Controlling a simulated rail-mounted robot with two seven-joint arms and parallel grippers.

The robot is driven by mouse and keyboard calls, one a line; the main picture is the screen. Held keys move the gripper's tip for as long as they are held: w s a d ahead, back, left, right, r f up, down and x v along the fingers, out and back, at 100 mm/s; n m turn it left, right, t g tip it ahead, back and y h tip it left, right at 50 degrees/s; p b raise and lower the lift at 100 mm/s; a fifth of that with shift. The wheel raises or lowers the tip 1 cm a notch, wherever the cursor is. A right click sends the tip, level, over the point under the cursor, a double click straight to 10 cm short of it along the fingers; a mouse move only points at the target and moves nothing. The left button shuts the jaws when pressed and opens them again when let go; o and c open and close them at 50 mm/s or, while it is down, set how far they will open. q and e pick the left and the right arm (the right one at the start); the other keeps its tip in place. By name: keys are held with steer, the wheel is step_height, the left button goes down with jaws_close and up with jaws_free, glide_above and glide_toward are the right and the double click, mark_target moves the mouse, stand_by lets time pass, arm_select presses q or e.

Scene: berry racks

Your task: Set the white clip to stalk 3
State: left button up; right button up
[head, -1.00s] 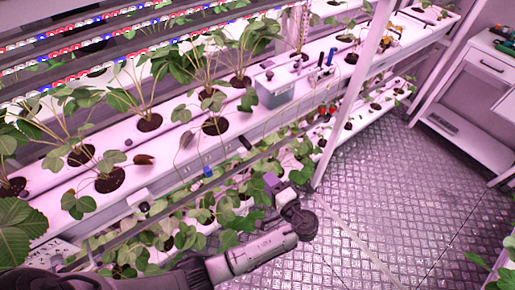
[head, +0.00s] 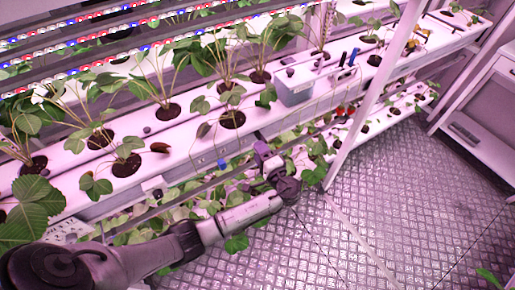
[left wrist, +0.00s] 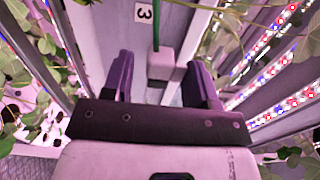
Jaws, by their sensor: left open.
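My left gripper (head: 262,150) is at the front edge of the planted white gutter in the head view. In the left wrist view its two purple fingers (left wrist: 161,65) stand apart, open. A small pale block (left wrist: 162,64), perhaps the white clip, shows between and beyond the fingertips; I cannot tell whether they touch it. A thin green stalk (left wrist: 156,28) runs up from behind this block. A white label marked 3 (left wrist: 144,13) is just left of the stalk on the grey-white surface. The block cannot be made out in the head view. My right gripper is not in view.
A white rack post (head: 362,105) rises right of my gripper. The metal floor (head: 400,200) is clear.

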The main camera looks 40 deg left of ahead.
arm_select(q)
steer(key=shift+x, duration=0.95)
jaws_close()
